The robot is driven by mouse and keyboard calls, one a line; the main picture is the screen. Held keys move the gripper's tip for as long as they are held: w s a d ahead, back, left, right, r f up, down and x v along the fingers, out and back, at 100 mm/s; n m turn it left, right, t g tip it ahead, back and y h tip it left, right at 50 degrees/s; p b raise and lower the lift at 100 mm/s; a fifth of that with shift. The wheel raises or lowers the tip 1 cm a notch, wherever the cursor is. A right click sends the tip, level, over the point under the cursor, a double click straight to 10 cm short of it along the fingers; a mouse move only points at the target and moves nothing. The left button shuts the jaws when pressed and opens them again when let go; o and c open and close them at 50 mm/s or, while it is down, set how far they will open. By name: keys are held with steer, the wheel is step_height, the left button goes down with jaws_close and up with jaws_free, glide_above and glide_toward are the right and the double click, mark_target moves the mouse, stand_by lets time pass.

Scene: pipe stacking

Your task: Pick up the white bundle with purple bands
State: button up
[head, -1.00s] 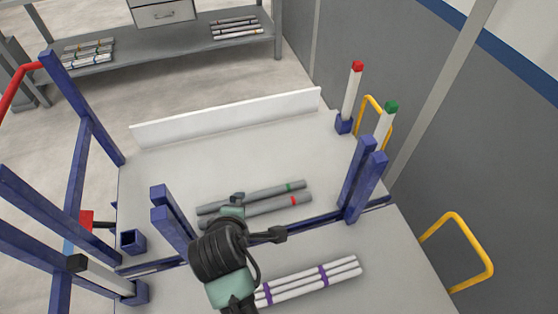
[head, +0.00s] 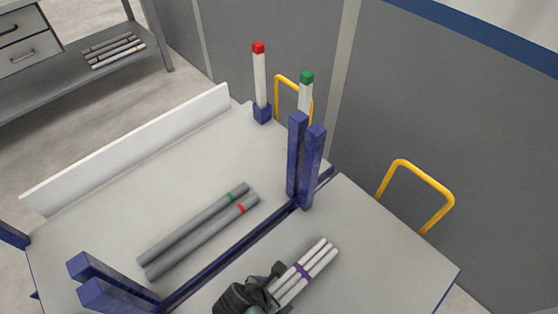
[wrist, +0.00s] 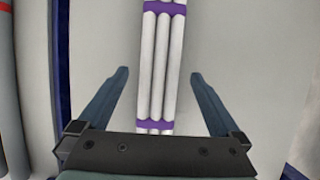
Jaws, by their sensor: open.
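In the wrist view the bundle (wrist: 162,65) runs lengthwise between the two fingers, with one band near the top and one by the gripper's base. My gripper (wrist: 158,75) is open, with a finger on each side and a gap to the bundle on both sides. In the head view my gripper (head: 277,285) covers the bundle's near end.
Two grey pipes, one with a green band (head: 195,222) and one with a red band (head: 205,236), lie beyond the blue divider (head: 230,255). Blue posts (head: 306,165) rise at its right end. Yellow rails (head: 447,200) stand at the right. Table right of the bundle is clear.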

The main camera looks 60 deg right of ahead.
mark_target(279, 293)
steer(key=b+x, duration=0.2)
steer(key=x, duration=0.2)
steer(key=shift+f, duration=0.4)
jaws_close()
